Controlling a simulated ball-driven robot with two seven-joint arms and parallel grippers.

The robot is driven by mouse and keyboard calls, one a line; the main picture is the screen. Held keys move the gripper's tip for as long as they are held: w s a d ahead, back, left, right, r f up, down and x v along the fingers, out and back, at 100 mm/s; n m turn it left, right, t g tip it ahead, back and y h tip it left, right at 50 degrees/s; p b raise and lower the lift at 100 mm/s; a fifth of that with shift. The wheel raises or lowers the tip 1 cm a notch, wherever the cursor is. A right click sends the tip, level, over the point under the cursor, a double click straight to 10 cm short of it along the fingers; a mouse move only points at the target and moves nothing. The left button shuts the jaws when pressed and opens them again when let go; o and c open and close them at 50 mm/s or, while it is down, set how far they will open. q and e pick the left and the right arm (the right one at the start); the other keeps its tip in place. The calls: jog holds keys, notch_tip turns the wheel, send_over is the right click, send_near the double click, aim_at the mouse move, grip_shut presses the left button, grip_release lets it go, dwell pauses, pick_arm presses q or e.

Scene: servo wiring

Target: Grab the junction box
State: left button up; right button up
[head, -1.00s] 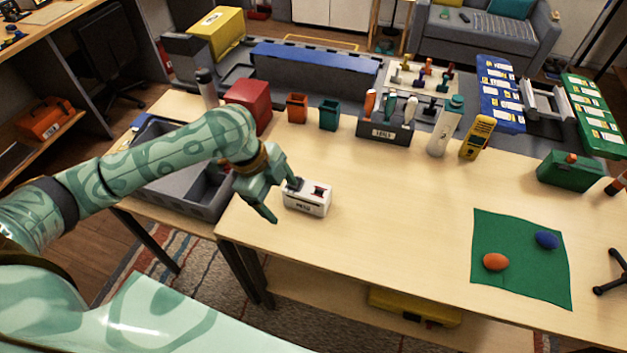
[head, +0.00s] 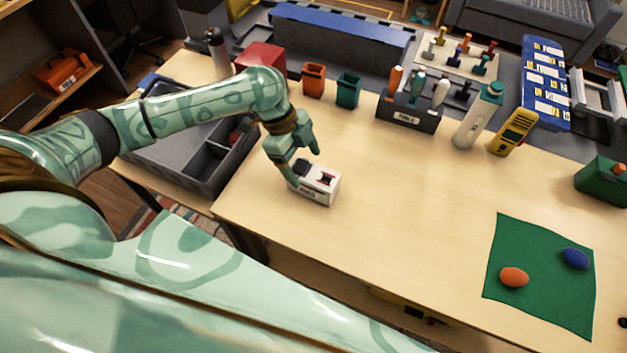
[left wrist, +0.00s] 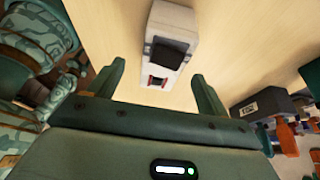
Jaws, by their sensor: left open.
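The junction box is a small white box (head: 322,186) with a dark block and a red-and-black socket on top and a label on its front. It sits on the wooden table near the left end. My left gripper (head: 306,165) is open right at the box's left end in the head view, one finger close to its front side. In the left wrist view the box (left wrist: 170,45) lies ahead, roughly between the two open fingers (left wrist: 156,95). I cannot tell whether a finger touches it. My right gripper is not in view.
A grey divided bin (head: 185,165) stands left of the table. A green mat (head: 540,290) lies right. The table's middle is clear.

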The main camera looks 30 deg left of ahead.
aim_at(312, 172)
pick_arm(q)
jog(key=b+x, duration=0.1)
jog(key=x, duration=0.4)
jog(key=shift+w+d, duration=0.2)
jog(key=shift+d, duration=0.05)
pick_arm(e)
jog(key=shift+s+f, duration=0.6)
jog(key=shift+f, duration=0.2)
pick_arm(q)
jog(key=c, duration=1.2)
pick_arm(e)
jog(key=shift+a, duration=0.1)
